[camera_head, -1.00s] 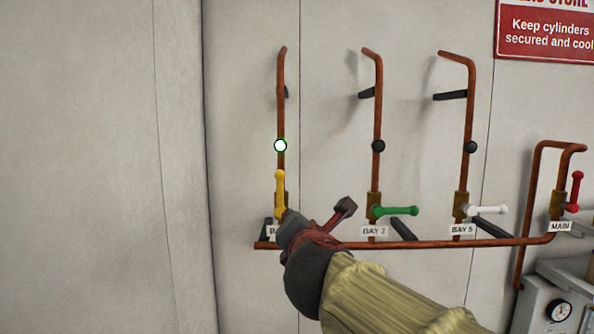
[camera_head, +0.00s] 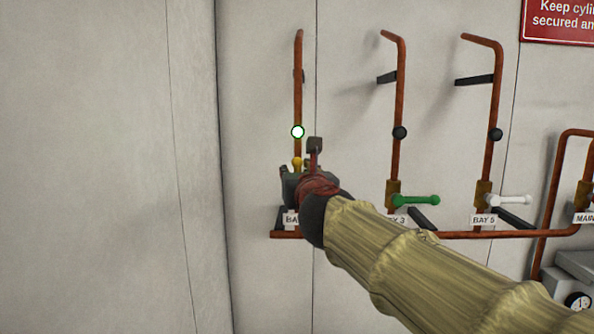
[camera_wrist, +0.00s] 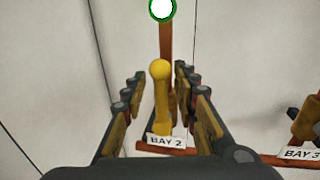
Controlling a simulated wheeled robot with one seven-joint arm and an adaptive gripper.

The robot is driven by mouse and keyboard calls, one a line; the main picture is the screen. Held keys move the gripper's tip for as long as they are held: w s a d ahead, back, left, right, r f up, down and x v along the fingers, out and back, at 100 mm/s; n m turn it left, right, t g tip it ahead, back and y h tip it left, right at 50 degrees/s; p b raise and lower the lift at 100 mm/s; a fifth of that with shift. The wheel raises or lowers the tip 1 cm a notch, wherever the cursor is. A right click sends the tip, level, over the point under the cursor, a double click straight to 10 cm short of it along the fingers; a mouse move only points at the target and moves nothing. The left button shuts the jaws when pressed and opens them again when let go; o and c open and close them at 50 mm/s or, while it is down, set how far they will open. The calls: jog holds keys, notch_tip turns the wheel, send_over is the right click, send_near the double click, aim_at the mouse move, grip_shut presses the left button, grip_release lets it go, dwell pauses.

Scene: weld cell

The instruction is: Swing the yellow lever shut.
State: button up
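The yellow lever (camera_wrist: 160,95) stands upright in the wrist view, its round knob at the top, on the copper pipe with the label BAY 2. In the head view only its yellow knob (camera_head: 297,163) shows above my gripper (camera_head: 297,178); the rest is hidden. In the wrist view my gripper (camera_wrist: 160,78) is open, with one finger on each side of the lever and a visible gap on both sides. Whether the fingertips reach past the lever is hard to tell.
A lit white-green lamp (camera_head: 298,132) is above the lever. To the right are a green lever (camera_head: 415,200) and a white lever (camera_head: 512,200), both sideways, on their own pipes. A horizontal copper pipe (camera_head: 480,235) runs below. Bare wall (camera_head: 100,150) lies left.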

jog(key=shift+w, duration=0.25)
jog(key=shift+s, duration=0.1)
jog(key=shift+c, duration=0.5)
grip_shut()
